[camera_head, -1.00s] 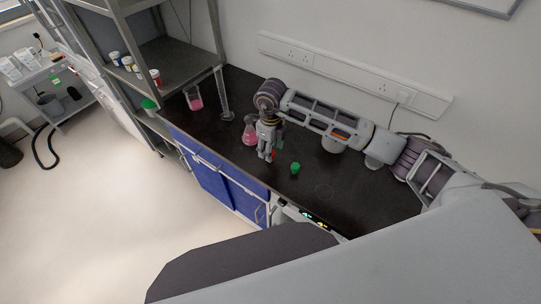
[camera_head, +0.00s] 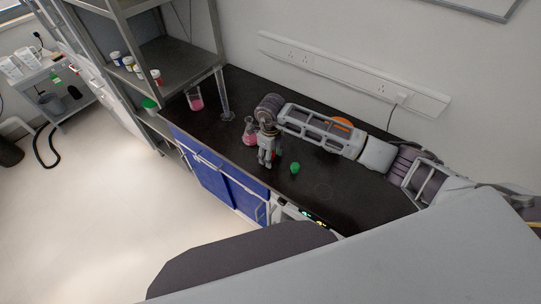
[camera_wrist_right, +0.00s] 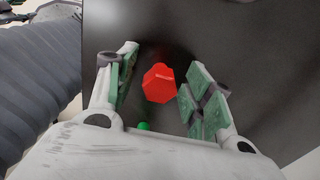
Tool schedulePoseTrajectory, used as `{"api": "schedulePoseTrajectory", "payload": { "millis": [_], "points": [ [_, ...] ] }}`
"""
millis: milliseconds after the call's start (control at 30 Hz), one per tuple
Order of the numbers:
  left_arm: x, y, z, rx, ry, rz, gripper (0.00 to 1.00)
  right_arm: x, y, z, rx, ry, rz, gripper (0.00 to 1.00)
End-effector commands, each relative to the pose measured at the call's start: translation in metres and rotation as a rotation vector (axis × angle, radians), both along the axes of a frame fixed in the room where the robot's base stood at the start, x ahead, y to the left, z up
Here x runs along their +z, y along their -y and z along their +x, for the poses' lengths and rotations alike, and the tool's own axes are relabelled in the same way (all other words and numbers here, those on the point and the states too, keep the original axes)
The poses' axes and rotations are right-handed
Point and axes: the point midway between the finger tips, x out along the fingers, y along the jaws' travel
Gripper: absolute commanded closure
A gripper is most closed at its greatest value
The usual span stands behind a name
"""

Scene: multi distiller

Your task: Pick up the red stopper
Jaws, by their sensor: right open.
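The red stopper (camera_wrist_right: 159,83) lies on the black bench top and shows between the two open fingers of my right gripper in the right wrist view. It looks faceted. In the head view, my right gripper (camera_head: 268,163) points down over the bench beside the pink flask; the stopper there is mostly hidden by the fingers. Its exact height above the stopper is hard to tell. My left gripper is not in view.
A green stopper (camera_head: 295,168) stands close to the right of the gripper. A flask with pink liquid (camera_head: 250,136) is just behind left. A beaker of pink liquid (camera_head: 196,103) and a glass cylinder (camera_head: 226,108) stand farther left. An orange thing (camera_head: 342,122) is partly behind my arm.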

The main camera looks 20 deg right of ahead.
Motion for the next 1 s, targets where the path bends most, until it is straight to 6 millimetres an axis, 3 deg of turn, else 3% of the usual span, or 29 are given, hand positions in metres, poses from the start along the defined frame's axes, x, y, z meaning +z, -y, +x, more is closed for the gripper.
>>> {"api": "schedulePoseTrajectory", "payload": {
  "millis": [67, 367, 767, 1000],
  "points": [
    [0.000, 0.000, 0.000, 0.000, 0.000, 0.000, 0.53, 0.000, 0.000, 0.000, 0.000, 0.000, 0.000, 0.49],
    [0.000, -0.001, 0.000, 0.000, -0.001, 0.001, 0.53, 0.000, 0.000, 0.000, 0.000, 0.000, 0.000, 0.83],
    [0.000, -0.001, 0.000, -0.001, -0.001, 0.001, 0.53, 0.002, 0.000, 0.000, 0.000, 0.000, 0.000, 0.83],
    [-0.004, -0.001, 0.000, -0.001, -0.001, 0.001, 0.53, 0.017, 0.000, 0.001, 0.000, 0.004, 0.000, 0.83]
  ]
}}
